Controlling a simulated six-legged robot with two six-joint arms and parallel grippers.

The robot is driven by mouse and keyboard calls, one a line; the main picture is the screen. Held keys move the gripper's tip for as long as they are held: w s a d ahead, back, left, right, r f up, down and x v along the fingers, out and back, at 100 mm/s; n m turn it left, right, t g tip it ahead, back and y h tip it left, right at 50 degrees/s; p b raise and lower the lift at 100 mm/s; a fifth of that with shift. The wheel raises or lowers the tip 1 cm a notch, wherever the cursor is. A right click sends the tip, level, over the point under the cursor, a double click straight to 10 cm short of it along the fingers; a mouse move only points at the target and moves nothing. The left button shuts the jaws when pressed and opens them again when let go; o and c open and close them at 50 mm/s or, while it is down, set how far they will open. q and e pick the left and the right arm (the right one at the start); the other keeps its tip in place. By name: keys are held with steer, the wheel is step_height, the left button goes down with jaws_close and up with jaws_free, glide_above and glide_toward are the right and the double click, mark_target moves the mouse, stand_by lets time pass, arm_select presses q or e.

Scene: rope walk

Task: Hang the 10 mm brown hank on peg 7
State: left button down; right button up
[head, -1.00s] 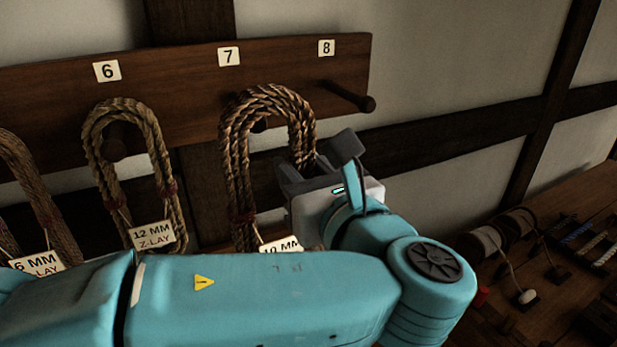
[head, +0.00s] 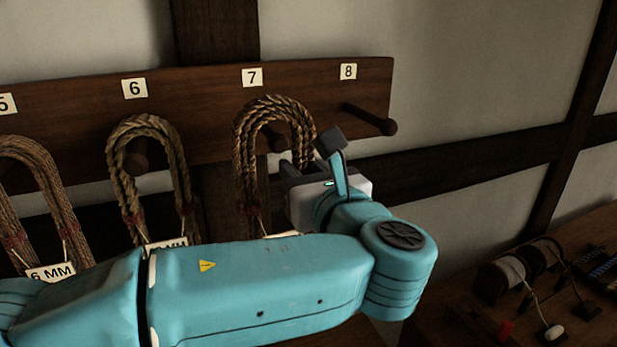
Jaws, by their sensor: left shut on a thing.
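The brown hank (head: 245,160) hangs upright as a loop in front of the board, below the number 7 plate (head: 252,77). Peg 7 (head: 276,141) shows inside the loop's opening, below the loop's top and apart from it. I cannot tell how far the peg reaches through the loop. My left gripper (head: 291,171) is shut on the right side of the hank. The hank's lower part and most of its tag are hidden behind my left arm. My right gripper is not in view.
Peg 8 (head: 372,119) is bare, to the right. A hank (head: 120,180) hangs on peg 6, and a hank tagged 6 mm (head: 45,190) hangs further left. A bench (head: 580,240) with spools and tools stands at lower right.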

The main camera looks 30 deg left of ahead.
arm_select(q)
steer(key=shift+x, duration=2.75)
steer(key=shift+w+a+f+b, duration=0.3)
steer(key=shift+w+a+f, duration=0.15)
steer(key=shift+f, duration=0.35)
steer(key=c, duration=0.7)
jaws_free()
steer(key=shift+s, duration=0.1)
